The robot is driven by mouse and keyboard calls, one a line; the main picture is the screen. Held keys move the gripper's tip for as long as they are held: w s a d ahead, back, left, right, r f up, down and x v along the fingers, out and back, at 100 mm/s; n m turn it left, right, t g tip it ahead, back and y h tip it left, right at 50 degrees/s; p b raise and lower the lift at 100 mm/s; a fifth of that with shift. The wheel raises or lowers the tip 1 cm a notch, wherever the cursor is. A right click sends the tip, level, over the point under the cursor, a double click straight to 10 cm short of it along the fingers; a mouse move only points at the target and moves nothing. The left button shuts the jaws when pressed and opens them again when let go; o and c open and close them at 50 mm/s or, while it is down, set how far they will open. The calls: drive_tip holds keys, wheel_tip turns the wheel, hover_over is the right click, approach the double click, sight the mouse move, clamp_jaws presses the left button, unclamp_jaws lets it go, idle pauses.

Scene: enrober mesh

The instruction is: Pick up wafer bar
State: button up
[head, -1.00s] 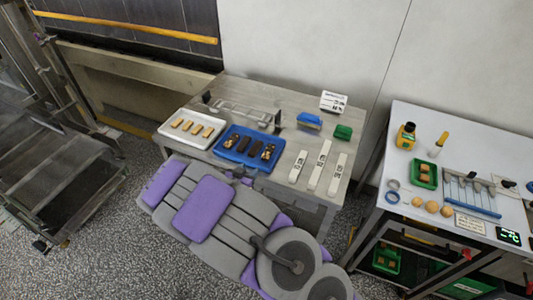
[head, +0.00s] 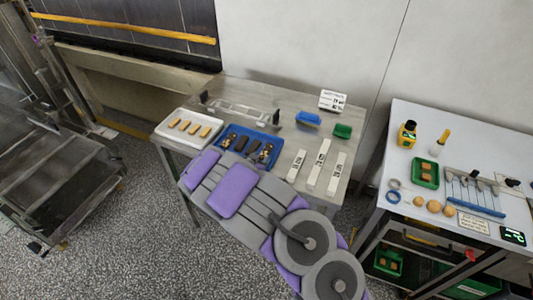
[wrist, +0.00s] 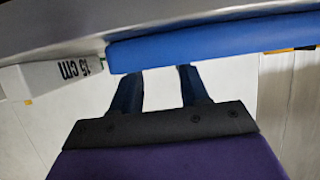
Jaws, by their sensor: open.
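Several tan bars, which look like the wafer bars (head: 192,128), lie in a row in a white tray (head: 161,131) at the table's left. A blue tray (head: 281,149) beside it holds dark bars and pieces with light toppings. My arm hides part of its front. In the wrist view, the two fingers of my gripper (wrist: 160,75) are apart with nothing seen between them. They point at a long blue edge (wrist: 210,37), probably the blue tray's rim; contact cannot be told. No wafer bar shows there. In the head view my gripper is not clearly visible.
White marked strips (head: 318,163) lie right of the blue tray; one marked 15 cm (wrist: 60,72) shows upside down in the wrist view. A clear rack (head: 240,112) stands behind the trays. A second table (head: 455,150) stands right.

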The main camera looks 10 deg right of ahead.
sight(263, 156)
drive_tip(key=shift+f+b+x, duration=0.25)
drive_tip(key=shift+b+x, duration=0.1)
drive_tip(key=shift+x, duration=1.2)
drive_tip(key=shift+a, duration=0.25)
drive_tip(key=shift+d, duration=0.1)
drive_tip(key=c, duration=0.6)
